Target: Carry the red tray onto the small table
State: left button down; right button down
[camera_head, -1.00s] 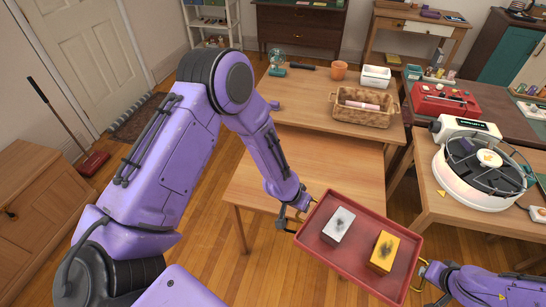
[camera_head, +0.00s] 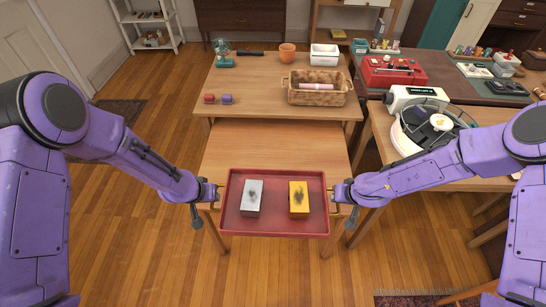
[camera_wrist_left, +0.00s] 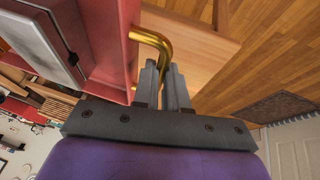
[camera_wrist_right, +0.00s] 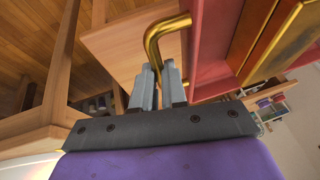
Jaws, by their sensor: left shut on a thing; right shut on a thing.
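The red tray (camera_head: 274,226) is level in front of me in the head view, carrying a grey-white box (camera_head: 251,198) and a yellow box (camera_head: 299,200). My left gripper (camera_head: 212,193) is shut on the brass handle (camera_wrist_left: 155,45) at the tray's left end. My right gripper (camera_head: 340,193) is shut on the brass handle (camera_wrist_right: 160,40) at its right end. The small low table (camera_head: 270,147) lies just beyond the tray; the tray covers its near edge in the head view. I cannot tell the height of the gap between them.
A taller table (camera_head: 260,88) behind holds a wicker basket (camera_head: 317,99), a teal fan (camera_head: 222,60), an orange pot (camera_head: 287,53), a white bin (camera_head: 324,54) and small red and purple blocks. A side table with a round machine (camera_head: 410,140) stands at right. The small table's visible top is clear.

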aim_at(275, 163)
jog(key=i, duration=0.85)
